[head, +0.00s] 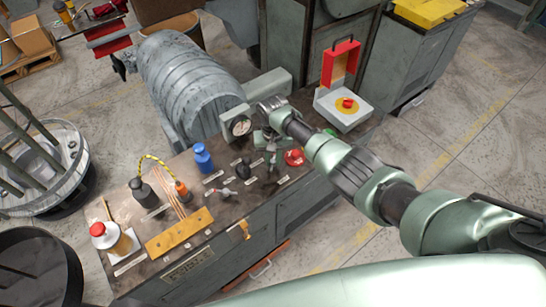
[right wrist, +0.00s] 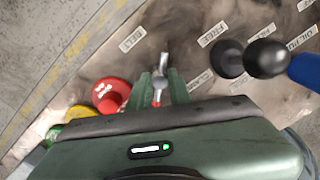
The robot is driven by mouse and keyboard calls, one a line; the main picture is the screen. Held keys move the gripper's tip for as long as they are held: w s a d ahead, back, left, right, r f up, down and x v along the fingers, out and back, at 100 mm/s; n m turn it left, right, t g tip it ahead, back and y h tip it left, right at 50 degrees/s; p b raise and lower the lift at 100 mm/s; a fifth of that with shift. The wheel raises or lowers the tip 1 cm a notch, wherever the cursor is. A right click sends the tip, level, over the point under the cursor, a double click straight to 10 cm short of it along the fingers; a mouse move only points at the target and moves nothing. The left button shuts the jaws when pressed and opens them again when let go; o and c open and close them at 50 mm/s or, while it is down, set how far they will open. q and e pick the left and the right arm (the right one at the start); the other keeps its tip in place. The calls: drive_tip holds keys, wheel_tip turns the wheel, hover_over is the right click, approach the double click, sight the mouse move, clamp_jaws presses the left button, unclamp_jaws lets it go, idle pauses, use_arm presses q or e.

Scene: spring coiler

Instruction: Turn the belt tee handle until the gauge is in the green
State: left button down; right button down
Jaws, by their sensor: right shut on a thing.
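The belt tee handle (right wrist: 163,62) is a small silver bar beside a BELT label in the right wrist view. My right gripper (right wrist: 160,90) is shut on it, with a green finger on each side. In the head view my right gripper (head: 268,140) points down at the bench top and largely hides the handle. My left gripper is not in view.
A red button (head: 293,157) sits close to the handle; it also shows in the right wrist view (right wrist: 112,92). A grey coil drum (head: 188,85) is behind. A red-lidded box (head: 343,104) stands at right.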

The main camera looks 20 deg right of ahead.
sight(273, 161)
drive_tip(key=shift+w+r, duration=0.1)
drive_tip(key=shift+w, duration=0.05)
idle(0.4)
drive_tip(key=c, duration=1.3)
unclamp_jaws()
wheel_tip(273, 161, up, 8)
drive_tip(key=shift+f, duration=0.15)
